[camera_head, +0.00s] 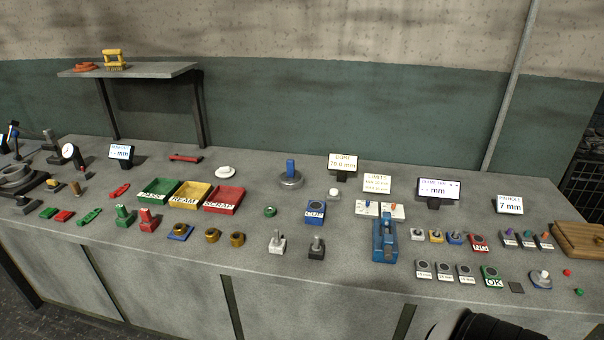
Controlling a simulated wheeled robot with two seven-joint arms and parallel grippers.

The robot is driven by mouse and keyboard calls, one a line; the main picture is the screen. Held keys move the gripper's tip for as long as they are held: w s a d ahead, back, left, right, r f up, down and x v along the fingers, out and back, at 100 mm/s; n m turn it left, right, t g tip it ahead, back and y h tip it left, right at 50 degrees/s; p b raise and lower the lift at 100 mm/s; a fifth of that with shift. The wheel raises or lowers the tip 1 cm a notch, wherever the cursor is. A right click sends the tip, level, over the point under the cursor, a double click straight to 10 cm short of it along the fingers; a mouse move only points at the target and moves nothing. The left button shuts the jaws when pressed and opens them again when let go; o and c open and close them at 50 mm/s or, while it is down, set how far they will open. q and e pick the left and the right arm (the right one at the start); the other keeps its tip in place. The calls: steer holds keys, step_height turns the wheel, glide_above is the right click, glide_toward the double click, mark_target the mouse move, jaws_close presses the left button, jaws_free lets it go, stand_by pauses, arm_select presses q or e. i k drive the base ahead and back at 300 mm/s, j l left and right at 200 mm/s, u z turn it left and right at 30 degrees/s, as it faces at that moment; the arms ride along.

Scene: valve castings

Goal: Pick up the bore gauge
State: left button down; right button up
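I cannot tell for certain which thing is the bore gauge. One candidate is a blue upright handle on a round grey metal base (291,178), standing alone at the middle back of the bench. A dial instrument with a round white face (69,152) stands at the far left. A display reading 20.0 mm (343,163) stands right of the blue handle, and another display with a blank mm reading (438,189) is further right. Neither gripper is in view; a dark rounded part at the bottom right edge appears to be my own arm.
The grey bench (330,275) is crowded with small parts. Green (158,190), yellow (190,195) and red (224,200) trays sit left of centre. A blue fixture (384,240) stands near the front. A wooden board (580,238) lies at right. A raised shelf (130,70) stands behind.

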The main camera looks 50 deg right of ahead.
mark_target(289, 176)
steer(key=z, duration=1.4)
steer(key=i+z, duration=0.2)
